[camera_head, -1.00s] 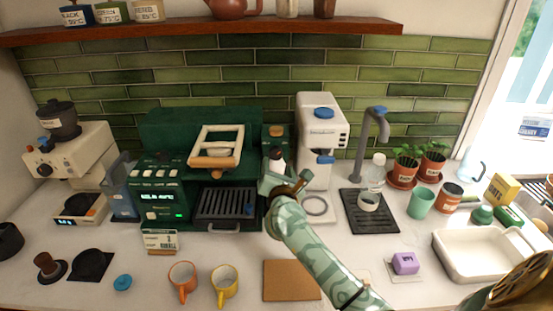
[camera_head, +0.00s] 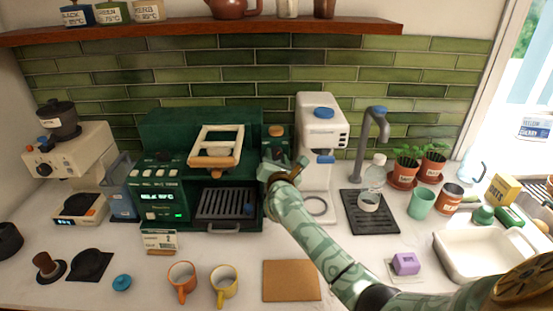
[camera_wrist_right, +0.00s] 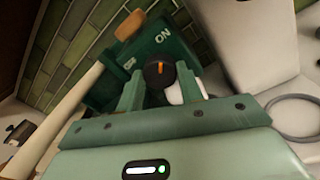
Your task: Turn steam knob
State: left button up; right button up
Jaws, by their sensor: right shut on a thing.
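The steam knob (camera_wrist_right: 158,73) is black with an orange mark. It sits on the green panel of the espresso machine (camera_head: 160,170), near a white "ON" label in the right wrist view. My right gripper (camera_wrist_right: 160,88) has its two green fingers on either side of the knob and is shut on it. In the head view my right gripper (camera_head: 285,168) is at the machine's right side and hides most of the knob. A white part beside the knob is partly hidden by a finger. My left gripper is not in view.
A white machine (camera_head: 320,130) with blue buttons stands close to the right of my gripper. A wooden-handled frame (camera_head: 217,147) is to the left. An orange mug (camera_head: 181,282), a yellow mug (camera_head: 224,287) and a brown board (camera_head: 291,281) lie in front.

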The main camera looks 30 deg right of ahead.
jog(key=n+p, duration=0.3)
jog(key=shift+r+n, duration=0.15)
jog(key=shift+n, duration=0.25)
jog(key=n+p, duration=0.4)
jog(key=n, duration=0.1)
jog(key=shift+a+g, duration=0.1)
jog(key=shift+g, duration=0.2)
jog(key=n+p, duration=0.3)
jog(key=n, duration=0.1)
jog(key=shift+n, duration=0.3)
jog(key=shift+a+n+p, duration=0.1)
jog(key=shift+n+p, duration=0.7)
jog(key=shift+n, duration=1.1)
jog(key=shift+f+g+h, duration=0.2)
jog(key=shift+g+h, duration=0.1)
jog(key=shift+h, duration=0.1)
jog(key=o, duration=1)
jog(key=shift+w, duration=0.1)
jog(key=shift+r, duration=0.1)
